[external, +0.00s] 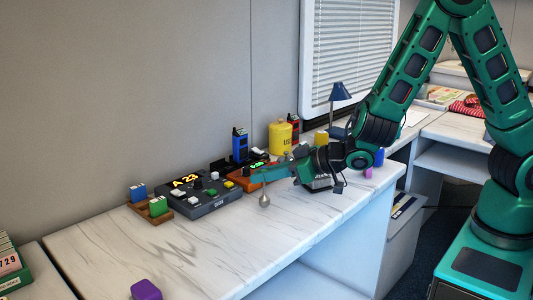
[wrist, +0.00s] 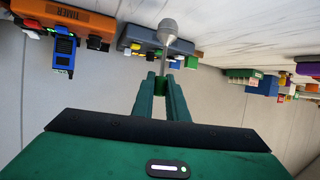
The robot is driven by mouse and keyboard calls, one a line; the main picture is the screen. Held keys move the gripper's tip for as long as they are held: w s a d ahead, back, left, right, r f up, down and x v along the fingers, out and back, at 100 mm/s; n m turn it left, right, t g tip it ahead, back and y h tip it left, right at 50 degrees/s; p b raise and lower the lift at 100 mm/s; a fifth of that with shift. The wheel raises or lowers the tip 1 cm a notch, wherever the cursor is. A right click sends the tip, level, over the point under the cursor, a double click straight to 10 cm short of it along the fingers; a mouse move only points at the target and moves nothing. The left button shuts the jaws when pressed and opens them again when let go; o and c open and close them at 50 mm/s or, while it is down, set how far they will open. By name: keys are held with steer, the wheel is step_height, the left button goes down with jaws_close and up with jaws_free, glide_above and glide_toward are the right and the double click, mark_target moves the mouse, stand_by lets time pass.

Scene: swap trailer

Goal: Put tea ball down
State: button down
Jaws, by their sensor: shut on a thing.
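The tea ball (external: 264,200) is a small silvery ball on a stem. It hangs below my gripper (external: 262,179) in the external view, over the marble-look counter (external: 300,220). My gripper is shut on the stem. In the wrist view, which looks upside down, the tea ball (wrist: 168,28) sticks out past the fingertips of my gripper (wrist: 161,86). I cannot tell for sure whether the ball touches the counter.
A dark grey console (external: 200,195) with a lit display stands behind and left. An orange timer (wrist: 68,14), a blue handheld device (external: 240,145) and a yellow canister (external: 280,137) are near the wall. A purple block (external: 146,290) lies at the front left. The middle counter is clear.

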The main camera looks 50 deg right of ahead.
steer(key=shift+f, duration=1.6)
steer(key=shift+f, duration=0.1)
steer(key=c, duration=1.7)
jaws_free()
steer(key=shift+c, duration=0.2)
